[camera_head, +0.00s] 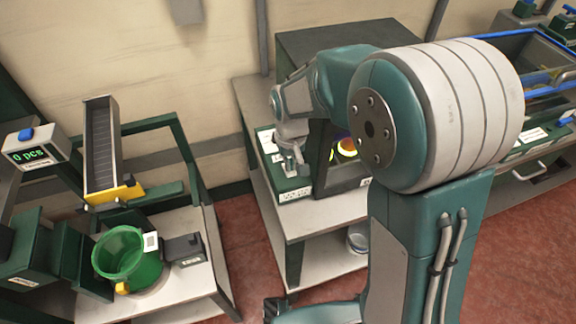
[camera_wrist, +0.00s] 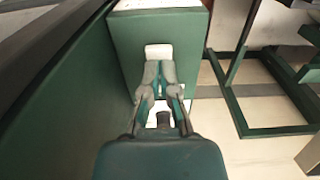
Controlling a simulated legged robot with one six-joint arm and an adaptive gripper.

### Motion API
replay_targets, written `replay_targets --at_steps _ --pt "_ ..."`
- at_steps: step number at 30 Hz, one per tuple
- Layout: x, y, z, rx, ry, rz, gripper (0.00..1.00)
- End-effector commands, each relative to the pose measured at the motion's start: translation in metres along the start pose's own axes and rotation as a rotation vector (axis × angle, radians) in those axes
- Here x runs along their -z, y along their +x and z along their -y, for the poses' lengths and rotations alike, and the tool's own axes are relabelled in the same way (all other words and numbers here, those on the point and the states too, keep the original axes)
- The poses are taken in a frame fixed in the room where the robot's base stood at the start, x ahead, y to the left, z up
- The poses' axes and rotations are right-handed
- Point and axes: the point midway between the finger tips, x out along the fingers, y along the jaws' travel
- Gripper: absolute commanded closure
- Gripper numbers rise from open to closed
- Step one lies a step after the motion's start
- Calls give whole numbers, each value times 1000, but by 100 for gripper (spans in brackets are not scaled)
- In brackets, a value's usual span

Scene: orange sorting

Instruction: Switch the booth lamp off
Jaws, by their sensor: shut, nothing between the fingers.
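The booth is a dark box (camera_head: 325,42) on a white-topped bench, partly hidden behind my arm. Its opening shows a bright yellow and orange glow (camera_head: 346,147). A green switch box (camera_head: 294,194) with a white label stands at the booth's left front. In the wrist view, the green box (camera_wrist: 185,38) has a small pale switch piece (camera_wrist: 158,50) on its face. My gripper (camera_head: 297,166) is at the green box. Its shut, empty fingers (camera_wrist: 158,64) are right at the pale piece; I cannot tell whether they touch it.
A green bucket (camera_head: 112,258) stands on the left bench below a sloping chute (camera_head: 101,145). A display reading "0 pcs" (camera_head: 31,155) is at far left. A blue-rimmed bin (camera_head: 512,35) is at right. Red floor (camera_head: 238,245) is open between the benches.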

Motion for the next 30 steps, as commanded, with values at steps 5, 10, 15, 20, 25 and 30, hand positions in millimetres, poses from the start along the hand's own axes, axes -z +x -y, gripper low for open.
replay_targets --at_steps 5,10,15,20,25,30 --pt "0 2 0 0 0 0 100" --pt "0 4 0 0 0 -1 100" --pt "0 7 0 0 0 -1 100" --pt "0 9 0 0 0 0 100" --pt "0 11 0 0 0 0 100" --pt "0 13 0 0 0 0 100"
